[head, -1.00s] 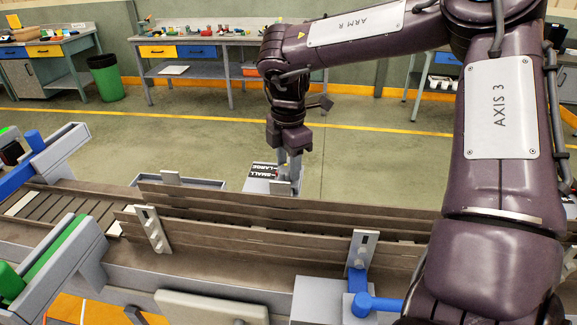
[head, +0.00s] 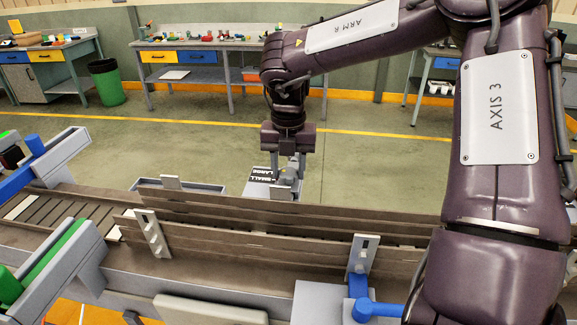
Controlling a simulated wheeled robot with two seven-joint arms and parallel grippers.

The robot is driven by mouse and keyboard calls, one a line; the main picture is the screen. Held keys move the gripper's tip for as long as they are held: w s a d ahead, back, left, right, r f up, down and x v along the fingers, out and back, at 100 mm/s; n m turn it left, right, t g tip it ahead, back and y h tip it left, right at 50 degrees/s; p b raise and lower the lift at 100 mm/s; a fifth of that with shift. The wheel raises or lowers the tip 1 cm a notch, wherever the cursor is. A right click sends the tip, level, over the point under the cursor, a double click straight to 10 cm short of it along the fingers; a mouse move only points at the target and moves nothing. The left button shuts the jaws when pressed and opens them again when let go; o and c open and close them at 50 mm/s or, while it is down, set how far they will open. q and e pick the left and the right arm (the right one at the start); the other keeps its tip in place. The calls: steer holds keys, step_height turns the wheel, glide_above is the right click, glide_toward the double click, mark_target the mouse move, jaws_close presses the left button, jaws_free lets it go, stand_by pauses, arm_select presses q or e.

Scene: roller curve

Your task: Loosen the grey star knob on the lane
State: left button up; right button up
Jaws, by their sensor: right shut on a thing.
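The grey star knob (head: 289,178) is at the far side of the lane (head: 215,235), beside a small black label reading SMALL and LARGE. It is small in the head view and partly covered by the fingers. My right gripper (head: 288,168) points down over it from above, with its fingers shut on the knob. My left gripper is not in view.
The black label (head: 263,175) lies on a grey plate behind the lane's rail. Long brown rails (head: 310,210) with upright grey brackets run along the lane.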

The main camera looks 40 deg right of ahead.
steer(key=n, duration=0.4)
steer(key=shift+s+f+n, duration=0.25)
steer(key=shift+n, duration=0.05)
steer(key=shift+n+p, duration=0.35)
steer(key=shift+n, duration=1.55)
steer(key=o, duration=1)
steer(key=shift+w, duration=0.2)
steer(key=shift+r, duration=0.15)
